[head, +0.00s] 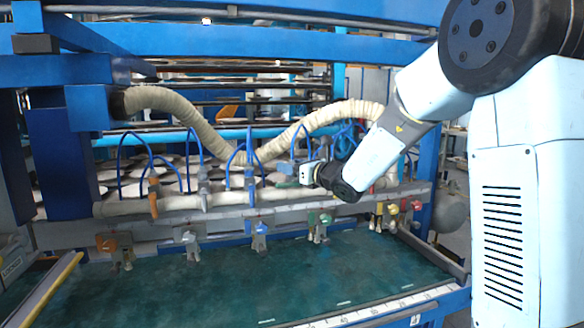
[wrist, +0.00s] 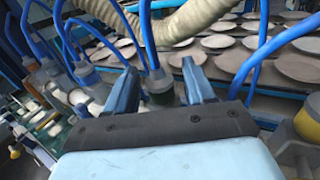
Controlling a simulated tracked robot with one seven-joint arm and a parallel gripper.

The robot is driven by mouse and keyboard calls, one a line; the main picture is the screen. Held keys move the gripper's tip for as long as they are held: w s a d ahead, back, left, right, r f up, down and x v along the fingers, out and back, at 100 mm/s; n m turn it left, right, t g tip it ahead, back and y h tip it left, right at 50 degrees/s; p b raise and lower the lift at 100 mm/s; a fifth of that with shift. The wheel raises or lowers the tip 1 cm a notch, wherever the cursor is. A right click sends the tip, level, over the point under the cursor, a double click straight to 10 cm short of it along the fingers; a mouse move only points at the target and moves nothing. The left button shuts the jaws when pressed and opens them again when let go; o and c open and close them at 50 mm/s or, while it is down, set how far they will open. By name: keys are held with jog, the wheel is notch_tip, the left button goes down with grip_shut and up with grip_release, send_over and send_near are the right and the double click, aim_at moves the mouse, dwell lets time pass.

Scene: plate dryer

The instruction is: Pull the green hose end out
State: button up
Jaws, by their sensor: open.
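The green hose end (wrist: 160,97) is a dark green collar with a blue hose rising from it, and it shows between my fingers in the wrist view. My gripper (wrist: 158,84) is open, with one finger on each side of the collar. I cannot tell whether either finger touches it. In the head view my gripper (head: 292,170) reaches in from the right, just above the pale horizontal pipe (head: 225,198). The green hose end is largely hidden there. A green valve (head: 317,226) hangs below the pipe.
Other blue hoses rise close by, with an orange hose end (head: 153,204) and a grey one (head: 202,190) to the left. A yellow fitting (wrist: 309,122) stands right of my gripper. A thick beige duct (head: 190,112) loops behind. A green surface (head: 220,285) lies clear below.

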jog(key=shift+c, duration=0.5)
grip_shut()
